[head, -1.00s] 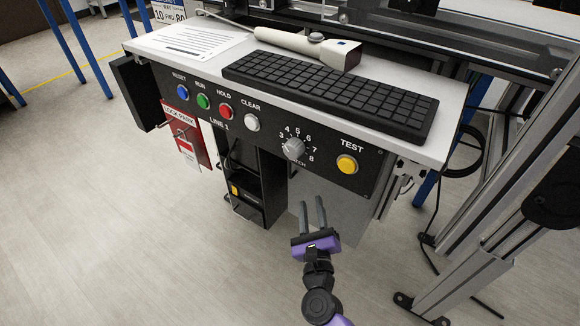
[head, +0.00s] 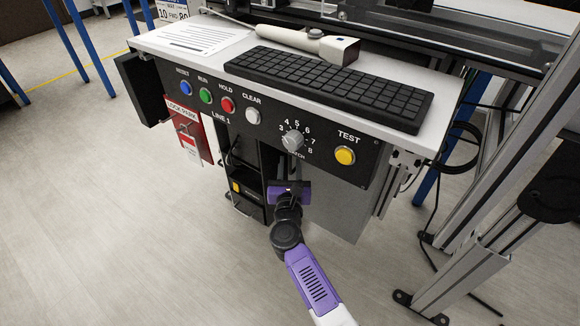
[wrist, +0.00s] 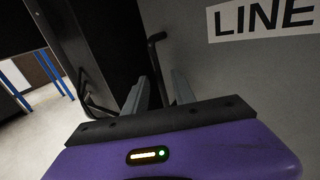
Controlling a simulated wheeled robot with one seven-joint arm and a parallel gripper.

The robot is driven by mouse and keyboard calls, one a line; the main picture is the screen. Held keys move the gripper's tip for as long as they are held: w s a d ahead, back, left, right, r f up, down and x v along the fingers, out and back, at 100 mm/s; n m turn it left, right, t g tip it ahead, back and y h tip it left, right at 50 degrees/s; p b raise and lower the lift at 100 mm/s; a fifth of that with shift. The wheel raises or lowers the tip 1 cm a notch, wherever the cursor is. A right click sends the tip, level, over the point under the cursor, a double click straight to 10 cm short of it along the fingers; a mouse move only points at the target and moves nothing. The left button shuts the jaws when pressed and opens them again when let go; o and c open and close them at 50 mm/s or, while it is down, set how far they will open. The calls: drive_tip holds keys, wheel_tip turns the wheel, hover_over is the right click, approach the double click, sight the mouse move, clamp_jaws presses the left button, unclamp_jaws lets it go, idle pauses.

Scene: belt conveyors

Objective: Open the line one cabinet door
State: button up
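The grey cabinet door (head: 335,208) hangs below the control panel in the head view, right of a dark open shelf space. In the wrist view the door's grey face (wrist: 265,75) fills the right side, with a cut-off label reading "LINE" (wrist: 265,17). A black bar handle (wrist: 155,55) stands out from the door near its left edge. My gripper (wrist: 158,92) has its two fingers apart, with the handle between them; a gap shows, so it does not look clamped.
The control panel (head: 265,118) with coloured buttons and a knob overhangs the gripper. A keyboard (head: 325,88) and scanner (head: 300,42) lie on the worktop above. The dark shelf unit (head: 245,175) is at the left. Metal posts stand right; the floor in front is clear.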

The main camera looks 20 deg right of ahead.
drive_tip(key=shift+w, duration=0.2)
drive_tip(key=shift+c, duration=0.2)
clamp_jaws()
idle(1.2)
